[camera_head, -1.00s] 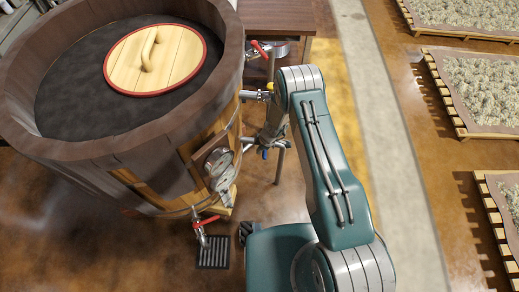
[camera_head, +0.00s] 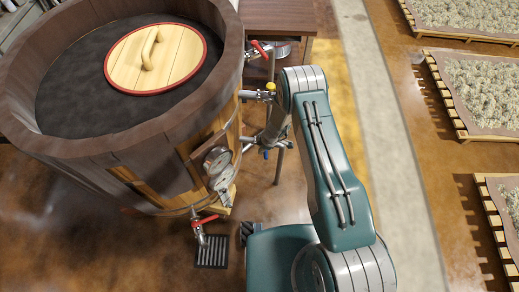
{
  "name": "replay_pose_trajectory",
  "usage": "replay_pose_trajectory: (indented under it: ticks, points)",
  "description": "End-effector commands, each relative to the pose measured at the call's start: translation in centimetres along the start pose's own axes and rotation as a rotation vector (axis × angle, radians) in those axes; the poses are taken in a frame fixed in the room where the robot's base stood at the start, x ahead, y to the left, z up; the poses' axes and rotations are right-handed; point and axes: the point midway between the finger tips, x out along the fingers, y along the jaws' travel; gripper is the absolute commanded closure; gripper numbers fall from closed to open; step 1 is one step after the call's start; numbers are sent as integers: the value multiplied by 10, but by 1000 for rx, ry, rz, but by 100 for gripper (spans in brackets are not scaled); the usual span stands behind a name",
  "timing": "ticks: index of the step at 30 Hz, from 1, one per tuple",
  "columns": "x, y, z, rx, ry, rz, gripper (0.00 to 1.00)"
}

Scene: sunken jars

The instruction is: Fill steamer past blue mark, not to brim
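The steamer is a large round wooden tub (camera_head: 110,160) at the left. A dark surface fills its inside below the rim, and a round pale wooden lid (camera_head: 180,62) with a red edge and a curved handle lies there. I cannot tell whether the dark surface is water. No blue mark can be made out on the tub. A red-handled valve (camera_head: 205,220) sits low on its front, below a round gauge (camera_head: 216,162). A yellow-handled tap (camera_head: 270,87) and a blue-handled fitting (camera_head: 265,153) are at its right side. My arm rises right of the tub; my gripper is not discernible.
A dark floor grate (camera_head: 212,251) lies under the low valve. A brown table (camera_head: 282,15) stands behind the tub, with another red-handled valve (camera_head: 260,49) before it. Slatted trays (camera_head: 480,90) of pale material line the right. Floor between is clear.

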Motion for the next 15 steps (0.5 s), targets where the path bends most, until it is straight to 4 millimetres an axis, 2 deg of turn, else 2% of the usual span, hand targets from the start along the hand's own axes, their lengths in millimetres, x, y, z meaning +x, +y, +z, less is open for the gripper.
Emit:
replay_pose_trajectory:
  ticks: [15]
  points:
    - [-4, 1, 17, 2, -2, -1, 100]
